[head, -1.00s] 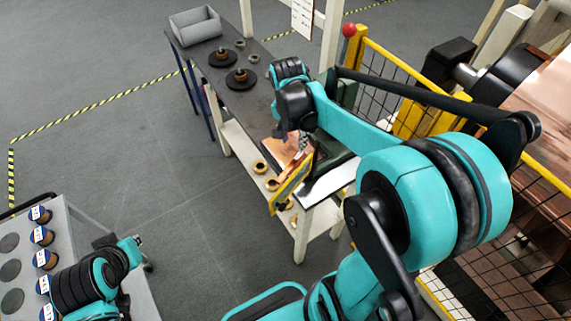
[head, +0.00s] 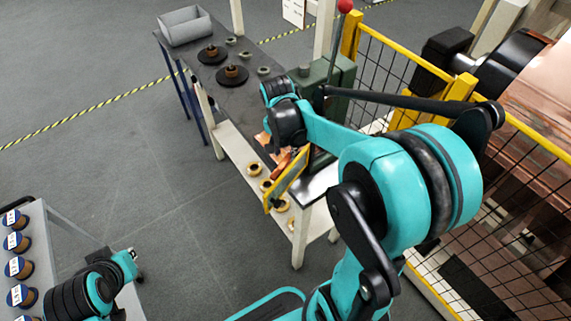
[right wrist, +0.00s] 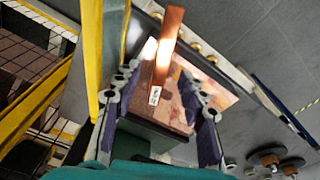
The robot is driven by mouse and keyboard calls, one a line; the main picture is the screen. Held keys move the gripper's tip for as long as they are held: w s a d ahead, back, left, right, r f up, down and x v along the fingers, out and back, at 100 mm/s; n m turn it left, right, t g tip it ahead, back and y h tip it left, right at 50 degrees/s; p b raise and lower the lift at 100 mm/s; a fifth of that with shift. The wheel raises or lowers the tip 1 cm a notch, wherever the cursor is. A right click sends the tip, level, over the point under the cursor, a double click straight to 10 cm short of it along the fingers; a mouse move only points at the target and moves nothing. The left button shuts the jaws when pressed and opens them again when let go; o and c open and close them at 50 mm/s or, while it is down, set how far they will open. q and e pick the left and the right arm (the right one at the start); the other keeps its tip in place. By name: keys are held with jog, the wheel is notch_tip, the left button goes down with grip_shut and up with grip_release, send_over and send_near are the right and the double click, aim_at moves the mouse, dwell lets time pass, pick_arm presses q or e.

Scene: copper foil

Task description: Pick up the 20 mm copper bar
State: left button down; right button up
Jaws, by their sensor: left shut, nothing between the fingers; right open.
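The copper bar (right wrist: 169,42) is a flat, narrow reddish strip with a white label (right wrist: 155,96) near one end, in the right wrist view. It lies over or just above a wider copper sheet (right wrist: 200,88). My right gripper (right wrist: 160,73) is open, with one finger on each side of the bar. I cannot tell whether either finger touches it. In the head view my right arm hides most of the gripper, and copper (head: 266,139) shows beside it. My left gripper (head: 130,258) is at lower left, shut and empty, beside the cart.
A dark workbench (head: 215,85) carries a grey bin (head: 186,27) and dark discs with spools (head: 232,76). A yellow fence (head: 410,62) stands on the right. Spools sit on the left cart (head: 62,243). The floor between is clear.

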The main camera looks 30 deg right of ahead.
aim_at(285, 160)
jog(key=f, duration=0.3)
jog(key=shift+w+d+b, duration=0.1)
jog(key=shift+w+b, duration=0.1)
jog(key=shift+b, duration=0.2)
jog(key=shift+r, duration=0.1)
jog(key=shift+c, duration=0.7)
grip_shut()
